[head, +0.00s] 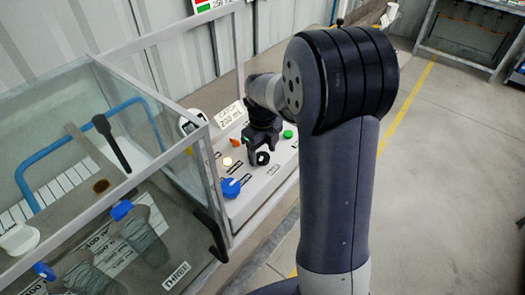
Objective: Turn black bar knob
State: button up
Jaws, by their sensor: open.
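The black bar knob (263,158) sits on the light grey control panel (262,185), partly hidden by my gripper. My gripper (259,151) points down over the panel with its jaws open, right at the knob. From this view I cannot tell whether the fingers touch the knob or stand on both sides of it. My arm fills much of the middle and right of the view.
Close around the knob are a blue knob (231,188), an orange knob (235,142), a green button (288,134) and a pale lit button (227,161). A "CATCH 200 mL" sign (230,115) stands behind. A glass-walled tank (150,190) is at left.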

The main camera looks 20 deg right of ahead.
jog(key=shift+f, duration=0.35)
jog(key=shift+c, duration=0.4)
jog(key=c, duration=0.9)
